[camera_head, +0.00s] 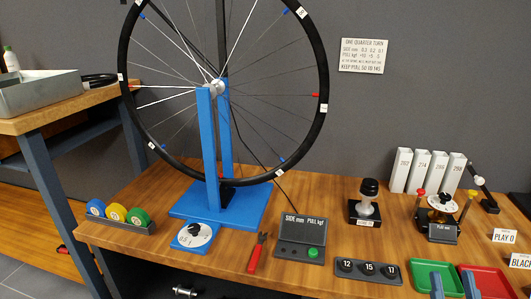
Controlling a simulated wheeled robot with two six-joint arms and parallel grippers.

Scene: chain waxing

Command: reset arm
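My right gripper (454,285) shows at the bottom right edge. Only its two dark grey-blue fingertips are in view, one over the green tray (422,267) and one over the red tray (490,277). The fingertips stand apart with nothing seen between them, so it looks open and empty. The rest of the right arm is outside the picture. My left gripper is not in view.
A spoked wheel (323,78) stands in a blue stand (209,140) on the wooden bench. A gauge box (303,235), red-handled tool (257,254), socket block (366,270) and black-knobbed post (368,200) stand nearby. A side table (50,118) is at left.

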